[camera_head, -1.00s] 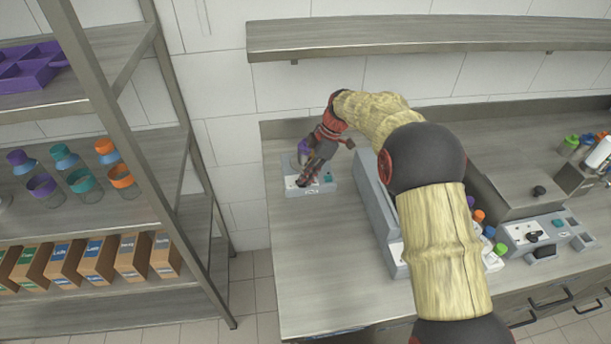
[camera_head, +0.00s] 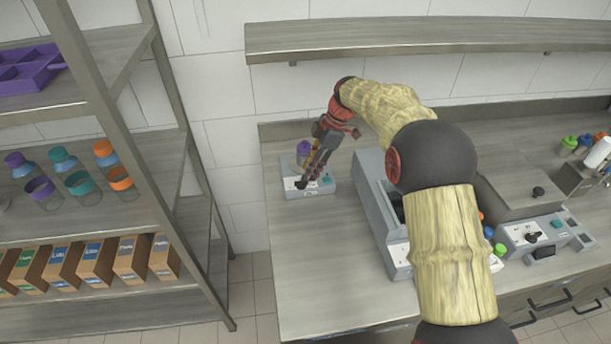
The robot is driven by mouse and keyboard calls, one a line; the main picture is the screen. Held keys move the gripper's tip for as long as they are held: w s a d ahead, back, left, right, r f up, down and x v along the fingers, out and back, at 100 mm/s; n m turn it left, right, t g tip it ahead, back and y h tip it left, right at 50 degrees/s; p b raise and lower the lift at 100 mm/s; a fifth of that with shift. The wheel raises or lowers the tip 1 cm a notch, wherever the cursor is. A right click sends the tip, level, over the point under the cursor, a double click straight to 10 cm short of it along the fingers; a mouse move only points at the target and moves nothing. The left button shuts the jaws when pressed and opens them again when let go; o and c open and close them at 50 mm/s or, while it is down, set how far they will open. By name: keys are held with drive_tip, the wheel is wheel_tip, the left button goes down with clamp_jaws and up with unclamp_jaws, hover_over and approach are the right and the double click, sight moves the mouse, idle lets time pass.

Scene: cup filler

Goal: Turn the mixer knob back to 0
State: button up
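The mixer (camera_head: 308,190) is a small grey unit with a white top panel on the left part of the counter. A black knob (camera_head: 301,184) shows at the left of its panel, and a teal button (camera_head: 327,181) at the right. A purple-topped cup (camera_head: 303,148) stands at the back of the mixer. My gripper (camera_head: 308,181) points down over the panel, its fingertips at or just beside the knob. The fingers partly hide the panel, so the knob's setting is too small to read. I cannot tell whether the fingers touch the knob or how far apart they are.
A larger grey machine (camera_head: 372,190) stands right of the mixer, partly behind my arm. Another control unit (camera_head: 535,235) is at the far right. A shelf rack (camera_head: 190,150) with cups and boxes stands left. A wall shelf (camera_head: 430,38) hangs above. The front-left counter (camera_head: 315,270) is clear.

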drive_tip(key=v, duration=0.7)
drive_tip(key=shift+r, duration=0.3)
drive_tip(key=shift+d, duration=0.1)
